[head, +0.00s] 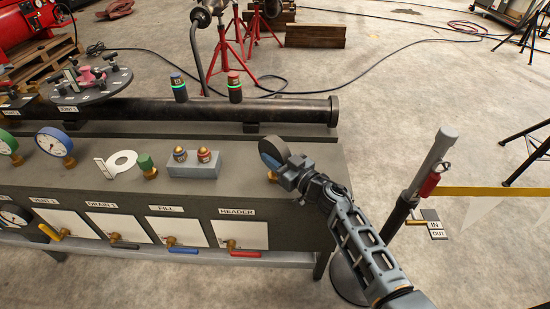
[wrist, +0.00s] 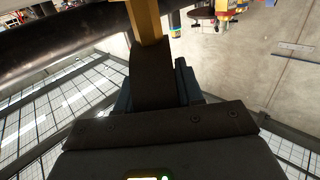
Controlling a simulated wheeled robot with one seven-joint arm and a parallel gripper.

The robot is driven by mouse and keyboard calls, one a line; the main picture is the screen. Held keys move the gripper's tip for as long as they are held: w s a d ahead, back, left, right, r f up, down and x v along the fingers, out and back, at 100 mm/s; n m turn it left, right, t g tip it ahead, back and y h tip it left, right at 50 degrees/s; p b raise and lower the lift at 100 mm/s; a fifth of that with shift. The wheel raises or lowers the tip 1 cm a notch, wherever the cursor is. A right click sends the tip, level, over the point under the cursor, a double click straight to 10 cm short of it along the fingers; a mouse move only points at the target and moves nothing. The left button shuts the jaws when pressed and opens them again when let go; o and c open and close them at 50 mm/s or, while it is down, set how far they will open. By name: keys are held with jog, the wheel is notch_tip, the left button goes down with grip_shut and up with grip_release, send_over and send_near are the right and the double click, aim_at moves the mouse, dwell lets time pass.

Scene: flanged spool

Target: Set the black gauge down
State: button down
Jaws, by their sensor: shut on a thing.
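The black gauge (head: 270,149) is at the right end of the bench in the head view, its round edge showing beside my gripper (head: 287,170). A brass fitting (head: 272,177) shows below it, close to the bench top. My gripper is shut on the gauge. In the wrist view the gauge's dark body (wrist: 152,80) sits between the fingers, with a brass stem (wrist: 146,20) beyond it. My gripper hides part of the gauge. I cannot tell whether the gauge touches the bench.
A black pipe (head: 220,108) runs behind. A post (head: 428,165) stands right.

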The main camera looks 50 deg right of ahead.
jog(key=c, duration=0.7)
grip_release()
jog(key=shift+f, duration=0.15)
jog(key=shift+s, duration=0.2)
jog(key=s, duration=0.4)
jog(key=s+a, duration=0.1)
jog(key=s, duration=0.6)
jog(key=shift+s+a, duration=0.25)
jog(key=shift+s, duration=0.05)
jog(key=s+a+r+g, duration=0.1)
jog(key=s+a+r, duration=0.4)
jog(key=s+a, duration=0.2)
jog(key=s+a+r+n+g+y, duration=0.1)
jog(key=s+a+r, duration=0.4)
jog(key=s, duration=0.5)
jog(key=s+a+r+g+y, duration=0.1)
jog(key=s+a+r, duration=0.4)
jog(key=s+a, duration=0.3)
jog(key=shift+s+a, duration=0.2)
jog(key=shift+a, duration=0.5)
